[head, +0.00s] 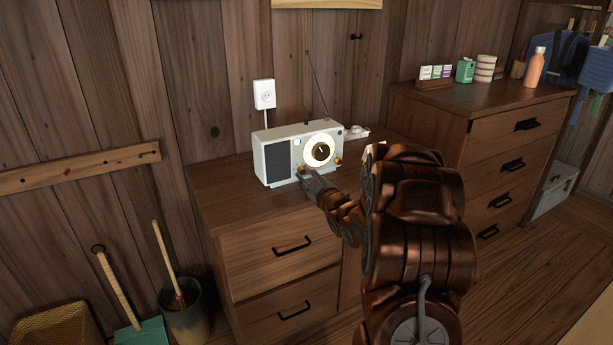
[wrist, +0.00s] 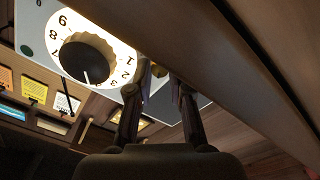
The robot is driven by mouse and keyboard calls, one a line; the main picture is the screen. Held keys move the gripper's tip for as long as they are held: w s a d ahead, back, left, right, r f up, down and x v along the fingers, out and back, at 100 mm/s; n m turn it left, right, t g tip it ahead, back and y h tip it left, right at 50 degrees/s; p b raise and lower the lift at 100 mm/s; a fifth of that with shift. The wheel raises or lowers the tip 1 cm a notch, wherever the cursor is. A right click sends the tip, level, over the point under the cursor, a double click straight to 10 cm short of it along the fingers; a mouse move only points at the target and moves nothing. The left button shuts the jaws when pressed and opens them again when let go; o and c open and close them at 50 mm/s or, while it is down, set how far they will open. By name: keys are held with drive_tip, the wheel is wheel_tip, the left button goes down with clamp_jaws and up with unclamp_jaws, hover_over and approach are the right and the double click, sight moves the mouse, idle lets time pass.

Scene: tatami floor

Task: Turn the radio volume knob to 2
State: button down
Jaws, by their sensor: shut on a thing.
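A white radio (head: 279,154) with a dark grille on its left and a raised antenna stands on a brown wooden cabinet. A round lit dial with numerals (wrist: 115,32) surrounds a black knob (wrist: 84,62) with a white pointer line; the black knob also shows in the head view (head: 321,152). A small brass knob (head: 338,161) sits at the lower right of the dial.
The cabinet top (head: 219,191) is bare left of the radio. A white wall outlet (head: 264,94) is behind it. A taller dresser (head: 500,110) on the right holds small boxes and an orange bottle (head: 535,67). A bucket (head: 187,312) stands on the floor at left.

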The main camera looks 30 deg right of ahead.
drive_tip(key=c, duration=1.1)
unclamp_jaws()
drive_tip(key=shift+o, duration=0.2)
drive_tip(key=s, duration=0.7)
drive_tip(key=shift+s+a+f, duration=0.2)
drive_tip(key=shift+s+a, duration=0.05)
drive_tip(key=shift+a, duration=0.05)
